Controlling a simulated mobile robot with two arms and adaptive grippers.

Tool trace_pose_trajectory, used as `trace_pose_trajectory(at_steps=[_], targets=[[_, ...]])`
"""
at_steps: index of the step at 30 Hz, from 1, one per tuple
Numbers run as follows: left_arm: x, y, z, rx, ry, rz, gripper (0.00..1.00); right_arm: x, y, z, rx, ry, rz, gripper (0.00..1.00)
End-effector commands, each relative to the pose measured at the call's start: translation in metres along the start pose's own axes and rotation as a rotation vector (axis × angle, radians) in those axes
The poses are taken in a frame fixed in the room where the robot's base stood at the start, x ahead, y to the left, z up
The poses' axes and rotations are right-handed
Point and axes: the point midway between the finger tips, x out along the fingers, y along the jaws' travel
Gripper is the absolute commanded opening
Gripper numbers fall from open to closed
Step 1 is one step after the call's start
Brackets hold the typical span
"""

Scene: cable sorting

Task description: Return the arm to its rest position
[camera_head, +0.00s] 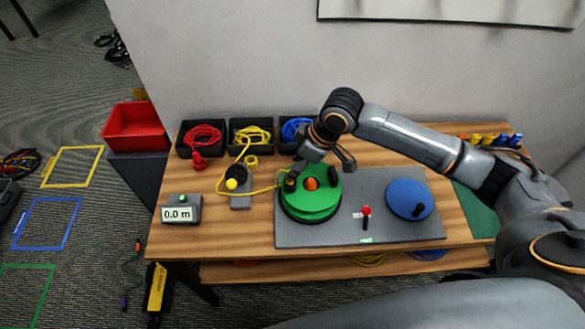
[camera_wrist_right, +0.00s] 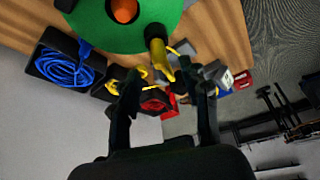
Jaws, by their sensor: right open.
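My right arm (camera_head: 405,135) reaches in from the right over the workbench. My right gripper (camera_head: 318,158) is open, above and just behind the green reel (camera_head: 312,208) with the orange centre knob (camera_head: 311,183). In the right wrist view the open fingers (camera_wrist_right: 168,88) have nothing clearly held between them. A yellow cable (camera_head: 258,189) runs from the reel's left side toward a grey block with a yellow ball (camera_head: 232,184). The reel's dark crank handle (camera_wrist_right: 155,32) shows in the wrist view, in front of the fingers. My left gripper is not in view.
Black bins with red (camera_head: 202,137), yellow (camera_head: 251,134) and blue (camera_head: 297,129) cables line the wall side. A blue disc (camera_head: 409,198) and a red-topped lever (camera_head: 366,211) stand on the grey plate (camera_head: 350,232). A meter reading 0.0 m (camera_head: 180,212) sits left.

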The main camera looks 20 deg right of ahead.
Motion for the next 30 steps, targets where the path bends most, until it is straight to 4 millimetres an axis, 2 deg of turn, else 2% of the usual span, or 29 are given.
trace_pose_trajectory(at_steps=[3,9,15,20,23,26,30], targets=[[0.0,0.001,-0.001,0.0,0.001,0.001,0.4,-0.029,0.001,0.0,-0.001,0.002,0.005,0.46],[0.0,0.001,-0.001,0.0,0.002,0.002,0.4,-0.066,0.001,0.0,0.0,0.002,0.004,0.46],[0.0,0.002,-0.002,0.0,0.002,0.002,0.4,-0.084,0.001,0.0,0.001,0.0,0.002,0.46],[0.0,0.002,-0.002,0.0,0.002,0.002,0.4,-0.086,0.0,0.0,0.001,0.0,0.0,0.46],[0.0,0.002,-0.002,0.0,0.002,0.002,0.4,-0.08,-0.006,0.0,-0.005,0.003,-0.004,0.46],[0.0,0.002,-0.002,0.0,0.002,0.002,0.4,-0.065,-0.023,0.0,-0.015,0.015,-0.012,0.46],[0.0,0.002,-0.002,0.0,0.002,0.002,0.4,-0.037,-0.06,0.002,-0.01,0.055,-0.019,0.46]])
